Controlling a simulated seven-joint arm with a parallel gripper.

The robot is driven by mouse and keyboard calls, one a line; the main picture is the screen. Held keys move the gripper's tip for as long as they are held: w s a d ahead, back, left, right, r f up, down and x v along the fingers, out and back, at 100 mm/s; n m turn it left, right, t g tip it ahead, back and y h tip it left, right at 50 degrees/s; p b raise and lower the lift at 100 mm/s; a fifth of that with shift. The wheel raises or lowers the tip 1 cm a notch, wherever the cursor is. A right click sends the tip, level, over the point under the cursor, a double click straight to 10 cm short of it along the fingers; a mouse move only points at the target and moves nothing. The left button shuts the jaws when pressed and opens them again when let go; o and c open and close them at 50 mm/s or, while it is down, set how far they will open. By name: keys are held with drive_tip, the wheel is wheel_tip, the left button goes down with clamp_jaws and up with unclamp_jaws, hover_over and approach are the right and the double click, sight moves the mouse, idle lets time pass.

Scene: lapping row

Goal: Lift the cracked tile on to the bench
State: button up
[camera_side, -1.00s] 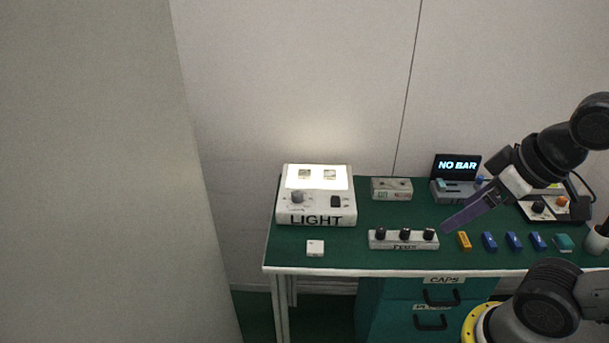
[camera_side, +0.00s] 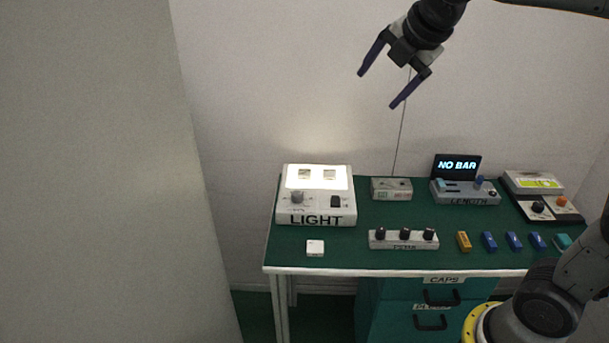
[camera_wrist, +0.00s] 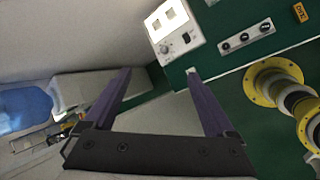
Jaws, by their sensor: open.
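Two small pale tiles, the left one (camera_side: 304,174) and the right one (camera_side: 330,174), lie on the lit panel of the light box (camera_side: 317,217). I cannot make out a crack on either. Both also show on the light box in the wrist view (camera_wrist: 187,48). The green bench (camera_side: 350,255) carries the light box at its left end. My gripper (camera_side: 377,90) is open and empty, high above the bench and in front of the back wall. In the wrist view its two purple fingers (camera_wrist: 158,76) are spread with nothing between them.
A small white block (camera_side: 315,247) lies before the light box. A three-knob strip (camera_side: 403,240), a grey box (camera_side: 391,189), the LENGTH device (camera_side: 465,192) with its NO BAR screen (camera_side: 457,166), a yellow block (camera_side: 464,241) and several blue blocks stand to the right. Bare bench top surrounds the white block.

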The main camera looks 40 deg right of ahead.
drive_tip(key=w+d+f+n, duration=0.2)
drive_tip(key=w+f+n, duration=0.15)
drive_tip(key=w, duration=0.85)
drive_tip(key=n+g+h, duration=0.1)
drive_tip(key=n+g, duration=0.3)
hover_over(304, 174)
drive_tip(key=s+a, duration=0.2)
drive_tip(key=s, duration=0.1)
wheel_tip(304, 174, down, 30)
drive_tip(key=shift+w+r, duration=0.1)
drive_tip(key=shift+w, duration=0.05)
drive_tip(key=shift+w+x, duration=0.15)
drive_tip(key=shift+x, duration=1.3)
drive_tip(key=shift+w+x, duration=0.1)
drive_tip(key=shift+x, duration=1.3)
drive_tip(key=shift+a+r, duration=0.1)
clamp_jaws()
